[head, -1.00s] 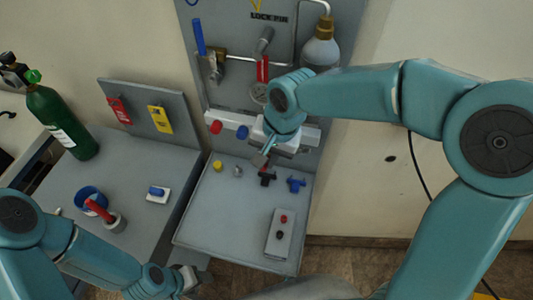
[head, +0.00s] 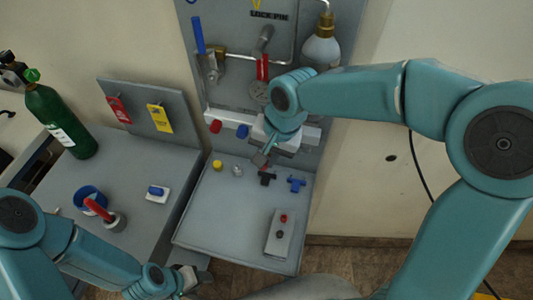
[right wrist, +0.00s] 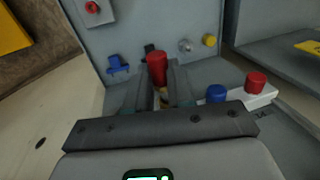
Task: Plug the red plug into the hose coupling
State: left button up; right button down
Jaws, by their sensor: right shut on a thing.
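My right gripper (right wrist: 159,92) is shut on a red plug (right wrist: 156,68), which stands up between its fingertips in the right wrist view. A small brass-coloured part shows below the plug, between the fingers. In the head view the right gripper (head: 262,160) is over the back of the grey shelf, just in front of the white rail, and the plug is hard to make out there. A silver fitting (head: 237,170) lies left of the gripper; I cannot tell whether it is the hose coupling. My left gripper (head: 190,280) is low in the head view, its fingers unclear.
The white rail (right wrist: 266,97) carries a blue knob (head: 242,131) and a red knob (head: 215,127). A yellow cap (head: 217,164), a black tee (head: 267,178) and a blue tee (head: 296,183) are on the shelf (head: 220,220). The shelf's front left is clear.

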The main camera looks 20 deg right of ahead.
jog(key=shift+w+d+p, duration=0.3)
jog(key=shift+w+d, duration=0.15)
jog(key=shift+w, duration=0.25)
dwell(0.5)
jog(key=shift+w+d+r, duration=0.1)
jog(key=shift+w+r, duration=0.05)
jog(key=shift+r, duration=0.05)
jog(key=c, duration=0.9)
grip_release()
